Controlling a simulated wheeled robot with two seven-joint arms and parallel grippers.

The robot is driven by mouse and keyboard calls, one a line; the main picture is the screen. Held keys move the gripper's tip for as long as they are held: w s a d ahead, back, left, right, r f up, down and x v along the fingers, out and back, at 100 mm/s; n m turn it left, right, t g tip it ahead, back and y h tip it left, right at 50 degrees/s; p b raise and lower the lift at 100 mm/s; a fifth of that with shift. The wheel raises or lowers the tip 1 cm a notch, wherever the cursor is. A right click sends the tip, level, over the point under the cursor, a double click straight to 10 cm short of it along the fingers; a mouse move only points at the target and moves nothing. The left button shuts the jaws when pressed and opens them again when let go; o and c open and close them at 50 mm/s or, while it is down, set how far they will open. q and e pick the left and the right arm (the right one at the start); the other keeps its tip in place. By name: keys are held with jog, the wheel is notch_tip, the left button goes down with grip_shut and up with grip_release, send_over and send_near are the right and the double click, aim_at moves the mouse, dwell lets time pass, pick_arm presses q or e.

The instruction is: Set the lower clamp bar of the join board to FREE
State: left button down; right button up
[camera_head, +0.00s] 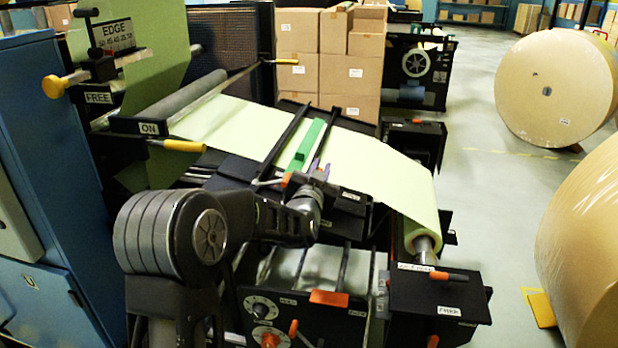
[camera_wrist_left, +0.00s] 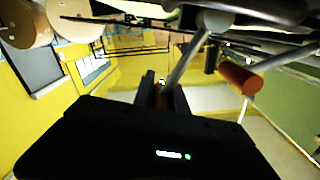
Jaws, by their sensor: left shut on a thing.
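The join board (camera_head: 239,170) is a dark sloping board under the pale green web. Two dark clamp bars cross it, with a green strip (camera_head: 305,146) between them. The lower clamp bar (camera_head: 328,130) is the right-hand one. My left gripper (camera_head: 318,172) is at its near end, shut on what looks like its orange handle, mostly hidden by the fingers. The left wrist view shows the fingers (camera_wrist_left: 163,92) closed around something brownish. A second orange handle (camera_head: 286,180) is just left of the gripper; it appears in the left wrist view (camera_wrist_left: 240,75). My right gripper is out of view.
A small label (camera_head: 350,196) beside the gripper is unreadable. The pale green web (camera_head: 375,165) runs down to a roll (camera_head: 422,242) at right. A black box (camera_head: 440,297) with orange levers stands near it. Stacked cartons (camera_head: 325,60) are behind; large kraft rolls (camera_head: 555,90) stand on the right.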

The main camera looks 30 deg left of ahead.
pick_arm(q)
jog(key=d+f+m, duration=0.1)
jog(key=m, duration=0.1)
jog(key=d+f+m+b, duration=0.1)
jog(key=shift+w+d+f+m, duration=0.1)
jog(key=shift+w+f+m, duration=0.1)
jog(key=shift+w+m, duration=0.2)
jog(key=shift+w+d+f+m+b, duration=0.1)
jog(key=shift+d+f+m+b, duration=0.15)
jog(key=shift+f+m+b, duration=0.25)
jog(key=shift+w+d+f+m+b, duration=0.1)
jog(key=shift+d+f+m+b, duration=0.15)
jog(key=shift+m, duration=0.45)
jog(key=shift+d+f+b, duration=0.15)
jog(key=shift+f+b, duration=0.25)
jog(key=shift+f, duration=0.3)
jog(key=c, duration=1.3)
grip_release()
jog(key=shift+c, duration=0.2)
